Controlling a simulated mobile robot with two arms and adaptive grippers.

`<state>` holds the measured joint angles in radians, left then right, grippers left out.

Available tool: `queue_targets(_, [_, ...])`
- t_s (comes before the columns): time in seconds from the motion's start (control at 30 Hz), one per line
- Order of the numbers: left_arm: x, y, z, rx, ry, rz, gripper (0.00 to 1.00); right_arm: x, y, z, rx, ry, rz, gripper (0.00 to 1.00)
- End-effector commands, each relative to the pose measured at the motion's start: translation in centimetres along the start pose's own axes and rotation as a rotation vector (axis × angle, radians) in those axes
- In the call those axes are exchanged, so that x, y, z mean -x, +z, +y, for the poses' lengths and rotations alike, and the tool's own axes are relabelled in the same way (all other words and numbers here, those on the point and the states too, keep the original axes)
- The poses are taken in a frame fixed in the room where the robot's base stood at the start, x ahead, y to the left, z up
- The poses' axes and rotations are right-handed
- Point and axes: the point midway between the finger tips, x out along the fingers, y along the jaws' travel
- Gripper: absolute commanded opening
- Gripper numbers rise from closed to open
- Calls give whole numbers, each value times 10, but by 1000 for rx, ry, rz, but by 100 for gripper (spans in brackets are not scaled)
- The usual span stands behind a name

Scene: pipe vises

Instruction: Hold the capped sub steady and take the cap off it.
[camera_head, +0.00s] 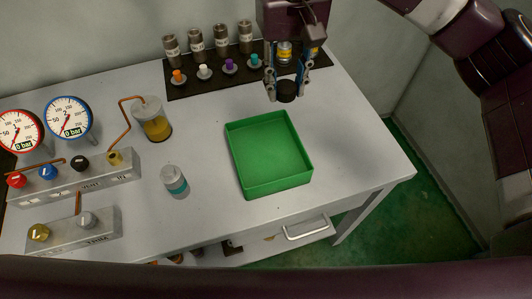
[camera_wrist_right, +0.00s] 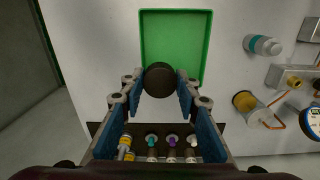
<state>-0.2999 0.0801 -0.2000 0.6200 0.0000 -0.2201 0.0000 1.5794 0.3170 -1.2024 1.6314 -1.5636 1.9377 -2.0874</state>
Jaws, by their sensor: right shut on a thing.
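My right gripper (camera_head: 287,92) is shut on a dark, round, black-ended piece (camera_head: 288,89), held above the table behind the green tray. In the right wrist view the gripper (camera_wrist_right: 160,85) has a finger on each side of the piece (camera_wrist_right: 160,77), which shows as a dark disc. I cannot tell whether this is the capped sub or only its cap. A small grey cylinder with a teal band (camera_head: 175,183) stands on the table left of the tray; it also shows in the right wrist view (camera_wrist_right: 262,45). My left gripper is not in view.
The green tray (camera_head: 237,159) is empty. A black rack (camera_head: 190,91) at the back holds several steel cylinders and coloured plugs. A jar of amber liquid (camera_head: 155,127), gauges (camera_head: 66,116) and a valve block (camera_head: 70,189) stand at left. The table's right front is clear.

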Motion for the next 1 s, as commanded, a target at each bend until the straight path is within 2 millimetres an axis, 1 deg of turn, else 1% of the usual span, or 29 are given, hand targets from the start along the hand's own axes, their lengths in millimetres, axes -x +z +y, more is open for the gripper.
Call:
queue_targets(0.03, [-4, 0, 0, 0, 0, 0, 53, 0, -3, -12, 17, -5, -5, 0])
queue_targets(0.13, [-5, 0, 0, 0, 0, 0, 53, 3, -5, -26, 39, -8, -14, 0])
queue_targets(0.27, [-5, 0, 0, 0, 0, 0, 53, 2, -6, -35, 54, -10, -22, 0])
queue_targets(0.37, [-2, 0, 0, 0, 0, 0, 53, -9, -6, -37, 56, -10, -26, 0])
queue_targets(0.47, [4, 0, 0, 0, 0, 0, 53, -33, -5, -37, 57, -10, -30, 0])
queue_targets(0.7, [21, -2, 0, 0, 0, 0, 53, -97, -3, -38, 56, -11, -29, 0])
queue_targets(0.8, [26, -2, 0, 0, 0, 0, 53, -120, -2, -38, 55, -11, -28, 0])
queue_targets(0.9, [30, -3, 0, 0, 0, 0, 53, -138, -2, -38, 56, -10, -25, 0])
queue_targets(1.0, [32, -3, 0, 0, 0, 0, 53, -148, -3, -38, 55, -10, -24, 0])
